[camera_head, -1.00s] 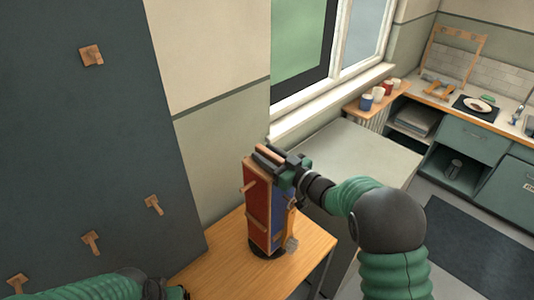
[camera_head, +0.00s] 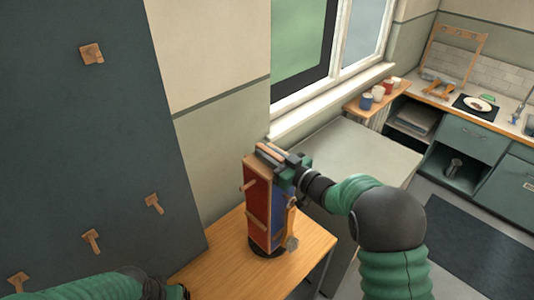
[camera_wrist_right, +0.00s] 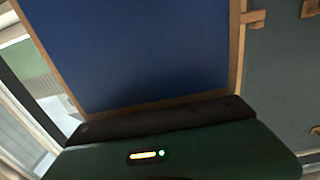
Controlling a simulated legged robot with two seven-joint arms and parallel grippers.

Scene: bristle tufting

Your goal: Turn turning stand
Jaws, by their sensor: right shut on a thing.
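The turning stand (camera_head: 262,215) is an upright box with a red face and a blue face in wooden frames. It stands on a dark round base (camera_head: 268,250) on the wooden table. Pegs stick out of its sides. My right gripper (camera_head: 268,153) is at the top of the stand, shut on its upper edge. In the right wrist view the blue face (camera_wrist_right: 135,55) fills the middle, with its wooden frame around it. The fingertips are hidden there. My left arm (camera_head: 110,287) shows at the bottom left; its gripper is mostly cut off by the frame edge.
The wooden table (camera_head: 220,270) has bare room left of the stand. A dark panel (camera_head: 80,140) with wooden pegs stands at the left. A grey cabinet (camera_head: 365,150) is behind my right arm. Cups (camera_head: 366,102) stand on a shelf by the window.

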